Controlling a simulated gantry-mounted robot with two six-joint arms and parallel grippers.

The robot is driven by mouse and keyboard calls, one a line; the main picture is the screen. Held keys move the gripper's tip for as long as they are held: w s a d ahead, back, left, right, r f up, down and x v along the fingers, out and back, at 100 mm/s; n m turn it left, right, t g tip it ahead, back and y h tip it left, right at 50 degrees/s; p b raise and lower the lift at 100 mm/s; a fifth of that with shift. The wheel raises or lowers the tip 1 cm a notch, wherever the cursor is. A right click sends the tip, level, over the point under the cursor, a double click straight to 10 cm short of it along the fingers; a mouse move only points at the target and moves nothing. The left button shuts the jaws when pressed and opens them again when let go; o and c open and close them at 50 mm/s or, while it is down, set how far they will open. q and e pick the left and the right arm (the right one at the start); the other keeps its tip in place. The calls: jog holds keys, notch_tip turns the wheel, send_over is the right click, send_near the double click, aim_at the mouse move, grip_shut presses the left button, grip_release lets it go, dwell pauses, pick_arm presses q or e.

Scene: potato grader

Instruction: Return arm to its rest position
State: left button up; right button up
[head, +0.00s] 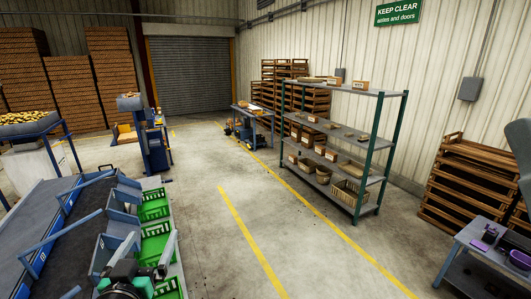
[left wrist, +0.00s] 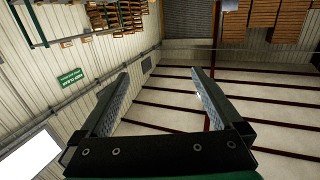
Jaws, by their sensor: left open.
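My left gripper (head: 138,240) is at the lower left of the head view, above the conveyor and green crates, with its dark wrist at the bottom edge. In the left wrist view my left gripper (left wrist: 160,73) has its two fingers spread wide apart, with nothing between them. That view is turned over and looks past the fingers to the wall and ceiling. A grey-green piece at the right edge of the head view looks like part of my right arm. My right gripper is not in view.
The blue-framed grading conveyor (head: 50,210) fills the lower left, with green crates (head: 155,208) along its side. A metal shelf rack (head: 345,133) stands right of centre. A small table (head: 490,250) with purple items is at the lower right. The concrete floor (head: 225,240) between is clear.

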pick_arm(q)
jog(key=s+d+r+t+h+p, duration=0.1)
jog(key=s+d+r+t, duration=0.15)
jog(key=r, duration=0.55)
jog(key=s+d+r+t, duration=0.1)
jog(key=d+r, duration=0.2)
jog(key=r, duration=0.5)
jog(key=s+d+r+m+t+h, duration=0.1)
jog(key=s+r+t+h, duration=0.1)
jog(key=s+r, duration=0.6)
jog(key=s+d+r+m+t+h+p, duration=0.1)
jog(key=s+r+t, duration=0.3)
jog(key=s+r, duration=0.4)
jog(key=shift+s+d+r+m+t+h, duration=0.3)
jog(key=shift+d+t+h, duration=0.1)
jog(key=shift+d, duration=0.3)
